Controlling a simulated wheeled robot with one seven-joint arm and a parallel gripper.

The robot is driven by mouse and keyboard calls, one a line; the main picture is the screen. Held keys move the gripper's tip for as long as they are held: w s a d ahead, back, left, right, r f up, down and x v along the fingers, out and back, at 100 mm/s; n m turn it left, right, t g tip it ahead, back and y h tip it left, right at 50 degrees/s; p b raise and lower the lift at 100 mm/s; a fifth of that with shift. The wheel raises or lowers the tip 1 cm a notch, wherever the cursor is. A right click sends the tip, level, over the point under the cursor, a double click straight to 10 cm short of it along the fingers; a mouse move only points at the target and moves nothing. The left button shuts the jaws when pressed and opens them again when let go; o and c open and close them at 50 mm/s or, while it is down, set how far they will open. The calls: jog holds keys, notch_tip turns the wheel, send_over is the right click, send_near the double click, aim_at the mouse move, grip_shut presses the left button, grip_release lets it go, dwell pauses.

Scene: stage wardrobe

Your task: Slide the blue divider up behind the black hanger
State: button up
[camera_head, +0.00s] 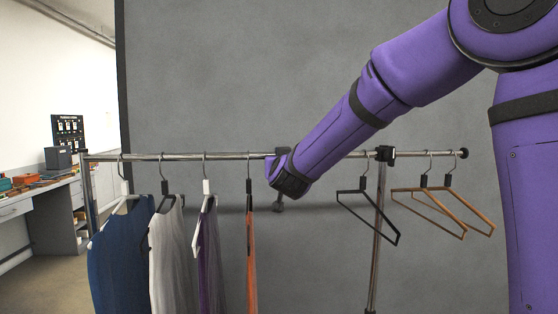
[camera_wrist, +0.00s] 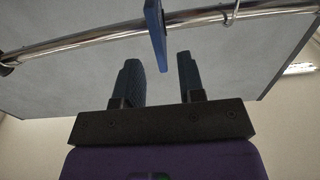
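The blue divider (camera_wrist: 155,30) sits on the rail in the wrist view. Its lower end lies between my gripper's (camera_wrist: 158,60) two fingertips, with a gap visible on both sides, so the gripper is open. In the head view my wrist hides most of the gripper and divider at the rail, just right of the orange garment. An empty black hanger (camera_head: 368,215) hangs from the rail further right, tilted in view, with bare rail between it and my wrist.
The metal rail (camera_head: 230,156) also bears several garments on the left, including an orange one (camera_head: 251,250) close to my wrist. Two wooden hangers (camera_head: 440,205) hang at the right end, beyond a black rail joint (camera_head: 385,153) on the upright. A cluttered workbench (camera_head: 35,190) stands far left.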

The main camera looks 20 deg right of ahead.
jog(key=w, duration=0.4)
jog(key=w+d, duration=0.1)
jog(key=w, duration=0.1)
jog(key=shift+w+d, duration=0.1)
jog(key=shift+w, duration=0.2)
jog(key=shift+c, duration=0.4)
grip_shut()
